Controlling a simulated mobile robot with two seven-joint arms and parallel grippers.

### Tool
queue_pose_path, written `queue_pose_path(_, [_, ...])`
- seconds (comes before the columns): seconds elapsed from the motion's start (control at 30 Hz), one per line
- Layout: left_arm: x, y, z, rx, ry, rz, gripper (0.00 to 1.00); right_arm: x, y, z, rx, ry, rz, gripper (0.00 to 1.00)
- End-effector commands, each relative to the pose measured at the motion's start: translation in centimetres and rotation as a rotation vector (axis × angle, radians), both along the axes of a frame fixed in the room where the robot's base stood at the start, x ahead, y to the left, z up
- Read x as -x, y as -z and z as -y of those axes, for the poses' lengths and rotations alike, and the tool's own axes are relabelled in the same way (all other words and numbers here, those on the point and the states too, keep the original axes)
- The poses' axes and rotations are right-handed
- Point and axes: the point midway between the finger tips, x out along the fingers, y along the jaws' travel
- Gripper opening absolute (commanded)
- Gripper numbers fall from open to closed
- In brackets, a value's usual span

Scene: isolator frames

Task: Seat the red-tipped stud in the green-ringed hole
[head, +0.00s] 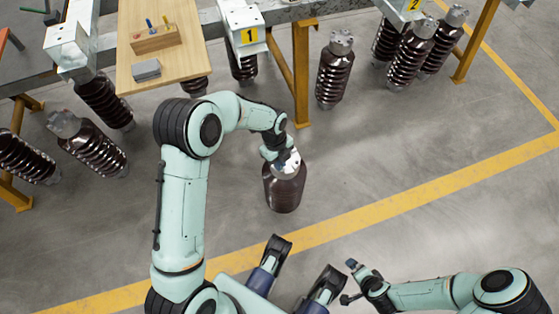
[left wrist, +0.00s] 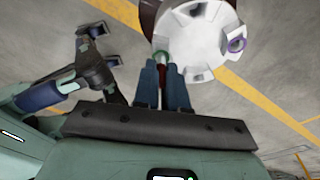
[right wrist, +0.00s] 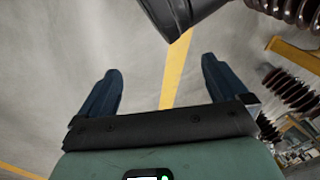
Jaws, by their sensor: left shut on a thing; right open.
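The dark brown insulator (head: 284,190) stands upright on the floor below my left gripper (head: 281,157). Its white metal cap (left wrist: 200,35) has notches around the rim and shows large in the left wrist view. The green-ringed hole (left wrist: 161,43) is at the cap's near left edge, just beyond my left fingertips. My left gripper is shut on the red-tipped stud (left wrist: 163,76); only a sliver of red shows between the fingers. I cannot tell how far the stud is in the hole. My right gripper (right wrist: 160,85) is open and empty, away from the insulator.
A purple-ringed hole (left wrist: 236,45) is on the cap's right. A wooden board (head: 185,55) holds a wooden block (head: 155,40) with coloured pegs and a grey box (head: 146,70). Several insulators hang or stand along the frame (head: 300,70).

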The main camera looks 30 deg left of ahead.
Motion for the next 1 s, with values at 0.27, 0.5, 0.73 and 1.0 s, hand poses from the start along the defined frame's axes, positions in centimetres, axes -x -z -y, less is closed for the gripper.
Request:
queue_pose_path(0.27, [0.0, 0.1, 0.0, 0.000, 0.000, -0.001, 0.37, 0.0, 0.1, 0.1, 0.001, 0.001, -0.001, 1.00])
queue_pose_path(0.5, [0.0, -0.8, -0.1, 0.000, -0.001, 0.001, 0.37, 0.1, -0.4, -0.1, -0.003, -0.002, -0.003, 1.00])
queue_pose_path(0.73, [-0.3, -5.3, -0.7, 0.000, -0.002, 0.005, 0.37, 1.7, -1.6, -1.0, -0.024, -0.019, -0.042, 1.00])
queue_pose_path(1.0, [-0.5, -10.4, -1.5, 0.000, -0.001, 0.002, 0.37, 3.6, -2.8, -2.0, -0.049, -0.039, -0.094, 1.00])
